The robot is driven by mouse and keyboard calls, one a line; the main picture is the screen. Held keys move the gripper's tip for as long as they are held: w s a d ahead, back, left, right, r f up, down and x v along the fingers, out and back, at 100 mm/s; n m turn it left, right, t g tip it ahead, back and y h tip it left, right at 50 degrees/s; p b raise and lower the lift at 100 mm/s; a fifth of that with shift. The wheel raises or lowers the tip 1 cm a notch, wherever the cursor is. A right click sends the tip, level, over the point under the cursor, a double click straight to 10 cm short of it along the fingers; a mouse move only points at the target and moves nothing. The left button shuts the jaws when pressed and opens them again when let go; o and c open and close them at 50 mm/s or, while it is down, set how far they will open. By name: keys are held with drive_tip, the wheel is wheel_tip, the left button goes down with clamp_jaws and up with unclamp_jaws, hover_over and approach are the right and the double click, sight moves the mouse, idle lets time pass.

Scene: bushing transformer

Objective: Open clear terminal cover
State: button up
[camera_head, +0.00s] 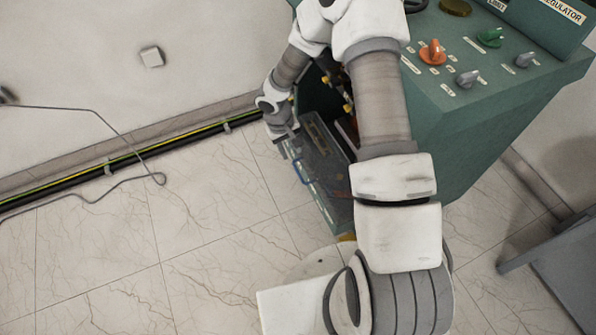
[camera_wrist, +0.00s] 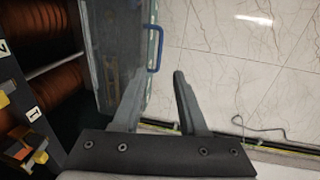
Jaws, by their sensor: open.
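The clear terminal cover (camera_head: 323,148) is a greyish see-through panel low on the left side of the green cabinet. It shows also in the wrist view (camera_wrist: 118,40), with a blue handle (camera_wrist: 154,50) on its right edge. It seems to stand at an angle out from the cabinet, with the interior visible beside it. My gripper (camera_wrist: 160,76) is open and empty. In the wrist view the left finger overlaps the cover, the right finger is over the floor, and the handle lies just beyond the fingertips. Contact cannot be told. In the head view my arm hides part of the cover.
Copper-brown coils (camera_wrist: 45,88) and yellow-orange terminals (camera_wrist: 30,150) are inside the cabinet, left of the cover. The green cabinet top (camera_head: 470,70) carries several knobs. A black-and-yellow cable (camera_head: 130,158) runs along the wall base. The tiled floor at left is mostly free.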

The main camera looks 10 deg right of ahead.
sight(299, 175)
drive_tip(key=f+b, duration=0.1)
drive_tip(key=f, duration=0.3)
drive_tip(key=d+f+b, duration=0.1)
drive_tip(key=f, duration=0.4)
drive_tip(key=d+f, duration=0.1)
drive_tip(key=f, duration=0.3)
drive_tip(key=shift+w+d+f+b, duration=0.15)
drive_tip(key=shift+w+d+b, duration=0.1)
drive_tip(key=shift+b, duration=0.15)
drive_tip(key=shift+c, duration=0.3)
clamp_jaws()
idle(0.4)
